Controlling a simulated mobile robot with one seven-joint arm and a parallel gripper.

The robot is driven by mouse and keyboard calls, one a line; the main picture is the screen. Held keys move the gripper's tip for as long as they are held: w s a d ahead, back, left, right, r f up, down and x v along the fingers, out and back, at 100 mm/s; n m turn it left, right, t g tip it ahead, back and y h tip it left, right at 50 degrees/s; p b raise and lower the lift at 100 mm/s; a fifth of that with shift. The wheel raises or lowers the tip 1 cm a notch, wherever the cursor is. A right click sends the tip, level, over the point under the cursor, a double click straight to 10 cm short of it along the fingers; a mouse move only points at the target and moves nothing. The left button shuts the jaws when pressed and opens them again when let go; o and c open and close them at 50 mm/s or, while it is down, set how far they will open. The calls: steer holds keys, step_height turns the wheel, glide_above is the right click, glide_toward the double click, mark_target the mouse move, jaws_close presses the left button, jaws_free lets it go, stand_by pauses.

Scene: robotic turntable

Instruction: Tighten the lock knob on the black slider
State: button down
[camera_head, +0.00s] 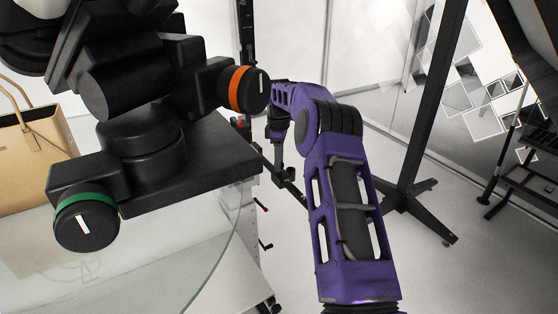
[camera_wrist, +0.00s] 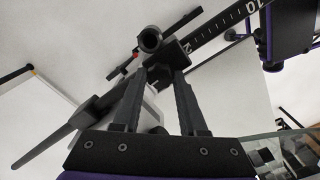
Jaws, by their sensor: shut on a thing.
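In the wrist view, my gripper (camera_wrist: 165,73) has its two dark fingers closing toward each other on a small dark part, which looks like the lock knob (camera_wrist: 151,41). The knob shows as a round black end just past the fingertips. The black slider is around it, beside a dark rail (camera_wrist: 225,22) with white scale marks and numbers. The exact contact between fingers and knob is hard to see. In the head view, my purple arm reaches away, and my gripper is small and partly hidden by the arm, near the dark rail.
In the head view, a large black device (camera_head: 165,185) with an orange-ringed knob (camera_head: 247,90) and a green-ringed knob (camera_head: 86,220) stands close on the left, above a glass tabletop (camera_head: 110,265). A tan bag (camera_head: 35,150) is behind it. A black stand (camera_head: 420,150) rises at the right.

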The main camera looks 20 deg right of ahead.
steer(key=shift+r+m+p, duration=0.1)
steer(key=shift+m+p, duration=0.2)
steer(key=m+p, duration=0.2)
steer(key=shift+r+m, duration=0.1)
steer(key=shift+m, duration=0.3)
steer(key=m, duration=0.5)
steer(key=shift+p, duration=0.4)
steer(key=m, duration=0.5)
steer(key=shift+m, duration=0.4)
steer(key=m, duration=0.4)
steer(key=shift+m, duration=0.4)
steer(key=shift+c, duration=2.3)
jaws_free()
